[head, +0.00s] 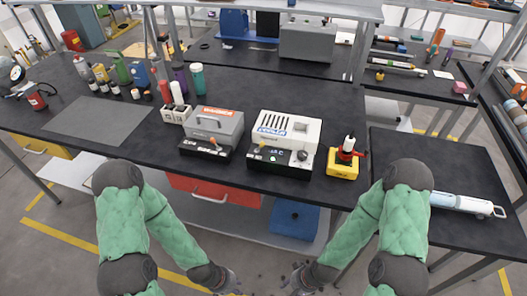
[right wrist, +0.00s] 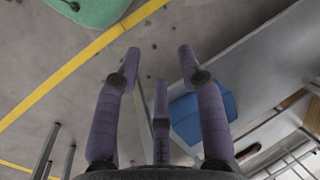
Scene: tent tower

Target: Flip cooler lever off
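Two box-shaped devices stand on the black workbench in the head view, a white one (head: 286,136) and a grey one (head: 214,130). Each has a dark front panel with small controls. A small yellow control (head: 262,146) shows on the white device's front. I cannot tell which device is the cooler, or read its lever's position. My left gripper (head: 228,282) hangs below the bench front, partly cut off by the bottom edge; its fingers are unclear. My right gripper (right wrist: 160,62) is open and empty, with its fingers apart over the floor. Both grippers are away from the devices.
A yellow block with a red and white top (head: 345,158) stands right of the white device. Bottles (head: 197,78) and a white holder (head: 175,114) stand left. A red drawer (head: 213,189) and a blue box (head: 294,218) are under the bench. A side table (head: 450,165) is at right.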

